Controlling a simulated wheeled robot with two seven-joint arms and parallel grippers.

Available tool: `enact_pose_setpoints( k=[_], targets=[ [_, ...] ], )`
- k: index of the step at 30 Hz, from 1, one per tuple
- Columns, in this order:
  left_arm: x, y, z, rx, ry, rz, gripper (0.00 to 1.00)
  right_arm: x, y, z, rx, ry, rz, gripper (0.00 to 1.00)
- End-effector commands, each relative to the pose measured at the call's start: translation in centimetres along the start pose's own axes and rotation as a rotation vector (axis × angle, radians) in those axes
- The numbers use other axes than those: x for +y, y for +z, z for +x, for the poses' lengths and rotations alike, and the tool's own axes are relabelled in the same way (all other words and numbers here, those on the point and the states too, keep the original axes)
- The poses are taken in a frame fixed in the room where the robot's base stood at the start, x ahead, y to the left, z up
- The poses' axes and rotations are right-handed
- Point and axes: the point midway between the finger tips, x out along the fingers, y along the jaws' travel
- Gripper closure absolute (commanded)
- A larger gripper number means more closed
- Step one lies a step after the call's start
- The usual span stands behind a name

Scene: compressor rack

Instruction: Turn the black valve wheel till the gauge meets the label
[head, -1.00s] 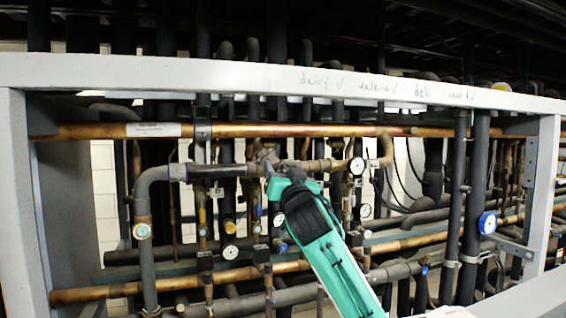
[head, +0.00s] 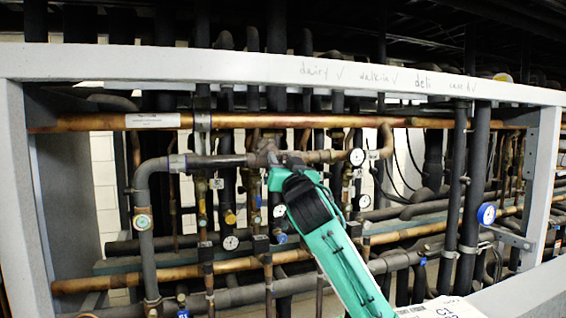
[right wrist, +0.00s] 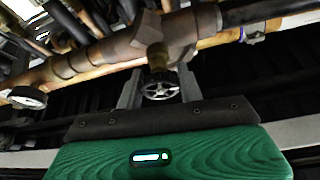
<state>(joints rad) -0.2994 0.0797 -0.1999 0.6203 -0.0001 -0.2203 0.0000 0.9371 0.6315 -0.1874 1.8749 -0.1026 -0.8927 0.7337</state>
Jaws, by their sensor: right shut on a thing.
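The black valve wheel (right wrist: 161,90) is small and spoked, on a stem under a valve body (right wrist: 150,40) in the right wrist view. My right gripper (right wrist: 160,92) is shut on it, with one finger on each side. In the head view my right gripper (head: 272,162) reaches up to the pipe and hides the wheel. A round white gauge (head: 357,157) sits right of it, with a small white label (head: 373,155) beside it. A gauge (right wrist: 27,96) also shows at the left of the right wrist view. Its needle is too small to read. My left gripper is not in view.
A white rack frame (head: 200,68) with handwriting surrounds the pipes. Copper pipes (head: 260,121) and dark pipes run close around my right arm. Other gauges, such as a blue-rimmed one (head: 487,213), stand among them. A white label (head: 152,120) is on the upper copper pipe.

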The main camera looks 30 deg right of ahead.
Motion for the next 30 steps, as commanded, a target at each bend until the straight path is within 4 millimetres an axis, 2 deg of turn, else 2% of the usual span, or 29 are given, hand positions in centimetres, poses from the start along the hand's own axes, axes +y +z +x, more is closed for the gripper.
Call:
enact_pose_setpoints(
  k=[8,18,30],
  targets=[
    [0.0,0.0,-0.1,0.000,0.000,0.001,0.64,0.1,0.0,0.0,0.000,-0.071,-0.176,0.85],
    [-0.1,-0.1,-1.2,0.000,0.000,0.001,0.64,0.1,-0.1,0.1,-0.001,-0.165,-0.406,0.85],
    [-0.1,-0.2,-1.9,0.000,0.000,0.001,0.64,0.1,0.0,0.0,-0.001,-0.220,-0.538,0.85]
  ],
)
